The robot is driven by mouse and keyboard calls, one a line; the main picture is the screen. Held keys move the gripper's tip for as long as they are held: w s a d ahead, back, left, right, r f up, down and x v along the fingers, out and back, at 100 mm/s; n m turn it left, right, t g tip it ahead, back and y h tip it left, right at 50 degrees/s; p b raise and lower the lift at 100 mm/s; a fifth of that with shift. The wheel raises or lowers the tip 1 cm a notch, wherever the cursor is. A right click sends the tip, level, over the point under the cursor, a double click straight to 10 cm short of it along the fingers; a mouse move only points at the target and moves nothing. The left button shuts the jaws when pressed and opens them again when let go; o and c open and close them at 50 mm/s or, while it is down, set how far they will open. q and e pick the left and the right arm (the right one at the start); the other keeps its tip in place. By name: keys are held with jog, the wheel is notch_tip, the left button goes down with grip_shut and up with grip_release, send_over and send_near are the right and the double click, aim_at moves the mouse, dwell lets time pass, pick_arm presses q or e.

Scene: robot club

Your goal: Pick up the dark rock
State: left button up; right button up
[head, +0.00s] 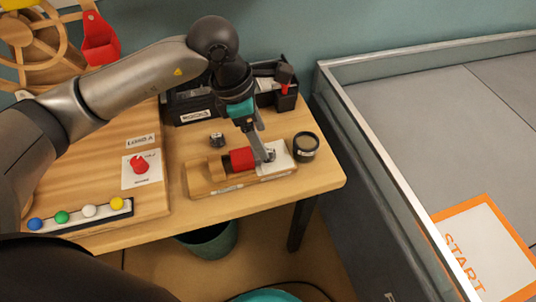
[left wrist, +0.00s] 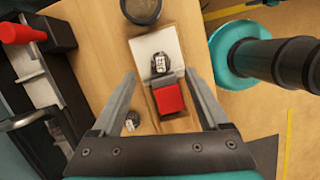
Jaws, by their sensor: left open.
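A small dark lump with a pale label, which looks like the dark rock (left wrist: 160,63), rests on a white card (left wrist: 145,45) beside a red block (left wrist: 168,99). In the head view the rock (head: 271,156) is partly hidden by my fingers. My left gripper (head: 264,157) is open and points down over the wooden stand. In the left wrist view its fingertips (left wrist: 160,74) are on either side of the rock, with gaps. A second small dark labelled lump (head: 217,139) sits on the table; it also shows in the left wrist view (left wrist: 132,121).
A round dark tin (head: 306,146) stands right of the wooden stand (head: 204,187). A black bin (head: 186,108) is behind. A walled grey arena (head: 430,110) lies to the right.

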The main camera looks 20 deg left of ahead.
aim_at(271, 151)
pick_arm(q)
jog(key=b+x, duration=0.1)
jog(key=x, duration=0.4)
jog(key=shift+s+f, duration=0.1)
jog(key=shift+f, duration=0.15)
grip_shut()
dwell(0.4)
